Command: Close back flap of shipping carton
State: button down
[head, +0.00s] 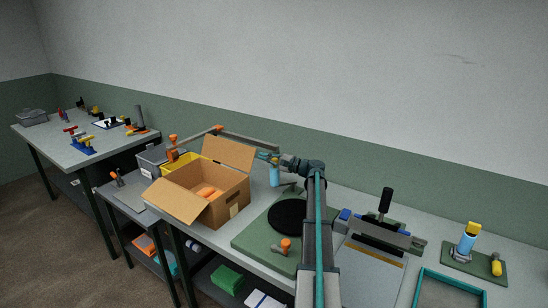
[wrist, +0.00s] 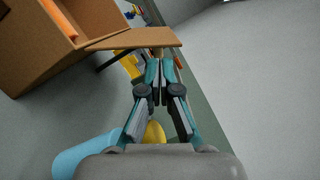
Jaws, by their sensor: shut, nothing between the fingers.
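The brown shipping carton (head: 228,199) stands on the table with an orange item (head: 207,191) inside. Its back flap (head: 229,150) stands up and leans away from the opening. Another flap (head: 172,201) is folded outward at the front left. My gripper (head: 262,156) is shut and empty, just right of the back flap's right end. In the wrist view, the carton (wrist: 62,58) is at upper left and the flap (wrist: 135,38) lies just beyond the fingertips (wrist: 160,66). I cannot tell whether they touch it.
A blue bottle (head: 275,175) stands behind the carton's right side, below my gripper. A yellow bin (head: 180,163) and a grey bin (head: 150,159) sit left of the carton. A green mat with a black disc (head: 288,216) lies to its right. The wall runs close behind.

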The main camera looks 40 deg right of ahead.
jog(key=shift+x, duration=1.1)
jog(key=shift+a, duration=0.1)
